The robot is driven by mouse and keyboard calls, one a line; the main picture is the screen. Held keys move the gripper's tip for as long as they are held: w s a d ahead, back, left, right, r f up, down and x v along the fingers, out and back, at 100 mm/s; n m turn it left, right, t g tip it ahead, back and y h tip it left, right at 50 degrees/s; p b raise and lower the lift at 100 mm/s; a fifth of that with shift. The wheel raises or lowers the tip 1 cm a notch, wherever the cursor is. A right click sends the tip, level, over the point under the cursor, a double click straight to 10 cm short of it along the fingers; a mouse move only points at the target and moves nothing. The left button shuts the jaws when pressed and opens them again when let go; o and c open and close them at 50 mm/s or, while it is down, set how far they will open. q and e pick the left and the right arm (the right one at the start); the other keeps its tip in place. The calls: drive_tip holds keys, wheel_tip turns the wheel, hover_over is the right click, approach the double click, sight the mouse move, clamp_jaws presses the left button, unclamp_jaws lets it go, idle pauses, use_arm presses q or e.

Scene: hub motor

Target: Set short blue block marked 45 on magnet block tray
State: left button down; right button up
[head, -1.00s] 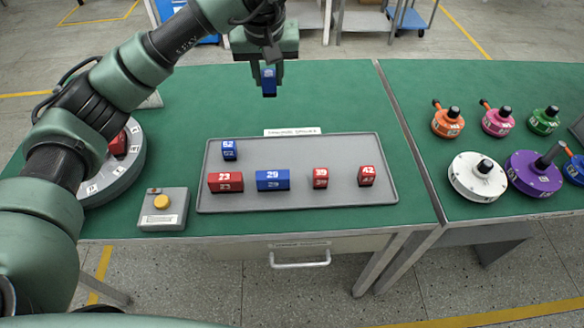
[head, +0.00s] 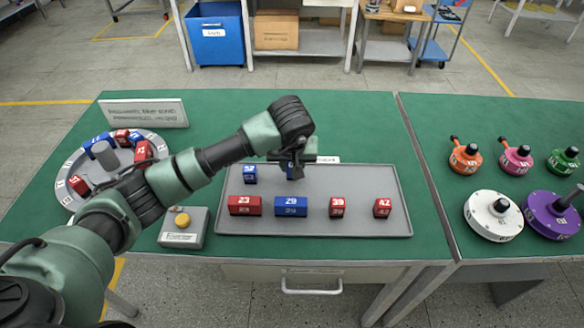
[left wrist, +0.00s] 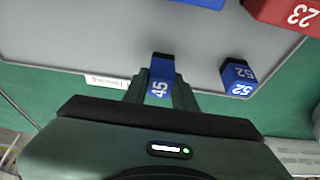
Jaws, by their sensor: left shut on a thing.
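The short blue block marked 45 (left wrist: 160,78) is between the fingers of my left gripper (left wrist: 162,90), and its number shows in the left wrist view. In the head view my left gripper (head: 292,168) is at the back part of the grey magnet block tray (head: 360,222), and the blue block is mostly hidden by the fingers. I cannot tell whether the block touches the tray. A blue block marked 52 (head: 250,174) stands just left of it on the tray. My right gripper is in neither view.
In front on the tray are a red block 23 (head: 244,206), a blue block 29 (head: 291,206), a red block 39 (head: 337,207) and a red block 42 (head: 382,208). The tray's back right is clear. A button box (head: 184,227) and a round fixture (head: 70,160) are at left.

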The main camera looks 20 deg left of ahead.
use_arm(q)
drive_tip(key=shift+f, duration=0.85)
drive_tip(key=shift+f, duration=0.1)
drive_tip(key=c, duration=1.1)
unclamp_jaws()
drive_tip(key=shift+r, duration=0.35)
drive_tip(key=b+v, duration=0.1)
drive_tip(key=v, duration=1)
drive_tip(key=shift+s+r, duration=0.2)
drive_tip(key=shift+s, duration=0.05)
